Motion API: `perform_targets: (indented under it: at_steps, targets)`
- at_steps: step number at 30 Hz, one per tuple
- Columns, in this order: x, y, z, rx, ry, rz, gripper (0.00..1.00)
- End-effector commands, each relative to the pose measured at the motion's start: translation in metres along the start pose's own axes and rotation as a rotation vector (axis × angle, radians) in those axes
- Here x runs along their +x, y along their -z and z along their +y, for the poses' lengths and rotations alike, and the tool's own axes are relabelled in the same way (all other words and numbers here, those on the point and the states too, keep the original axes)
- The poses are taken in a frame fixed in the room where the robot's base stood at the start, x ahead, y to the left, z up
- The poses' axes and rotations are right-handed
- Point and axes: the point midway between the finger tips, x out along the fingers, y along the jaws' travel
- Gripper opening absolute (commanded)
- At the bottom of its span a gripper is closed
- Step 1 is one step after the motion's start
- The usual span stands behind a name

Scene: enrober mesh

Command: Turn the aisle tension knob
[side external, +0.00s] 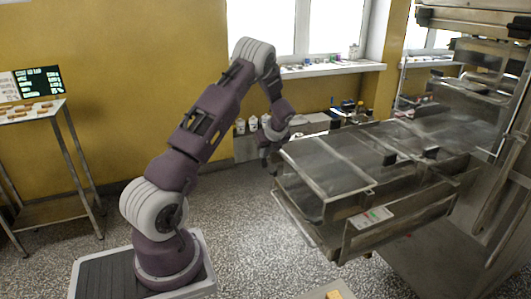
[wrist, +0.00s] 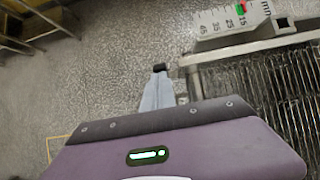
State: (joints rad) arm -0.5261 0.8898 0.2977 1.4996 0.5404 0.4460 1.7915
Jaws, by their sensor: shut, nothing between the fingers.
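My gripper (side external: 266,162) hangs pointing down at the left end of the enrober's mesh bed (side external: 325,175). In the wrist view my gripper's fingers (wrist: 159,88) are shut together, dark at the tips, with nothing between them. In the side view I cannot make out a knob. A white scale plate (wrist: 232,18) with numbers and a green mark lies above the bar.
The steel enrober frame (side external: 400,222) fills the right side, with a label on its front. A side table (side external: 32,112) with small items stands at the left wall. Bottles and boxes stand behind the bed. Speckled floor is open between my base and the enrober.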

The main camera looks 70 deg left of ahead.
Motion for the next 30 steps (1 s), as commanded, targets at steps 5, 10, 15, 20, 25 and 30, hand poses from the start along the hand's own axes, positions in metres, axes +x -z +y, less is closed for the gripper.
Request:
perform_targets:
  at_steps: [5,10,15,20,25,30]
  targets:
    - [0.009,-0.012,0.003,-0.008,-0.001,0.098,0.00]
    - [0.014,-0.022,0.002,-0.002,0.001,0.108,0.00]
    - [0.013,-0.021,0.002,-0.001,0.001,0.108,0.00]
    - [0.011,-0.021,0.001,-0.001,0.001,0.108,0.00]
    - [-0.021,-0.022,0.001,-0.003,0.004,0.106,0.00]
    - [-0.065,-0.046,0.001,-0.005,0.004,0.104,0.00]
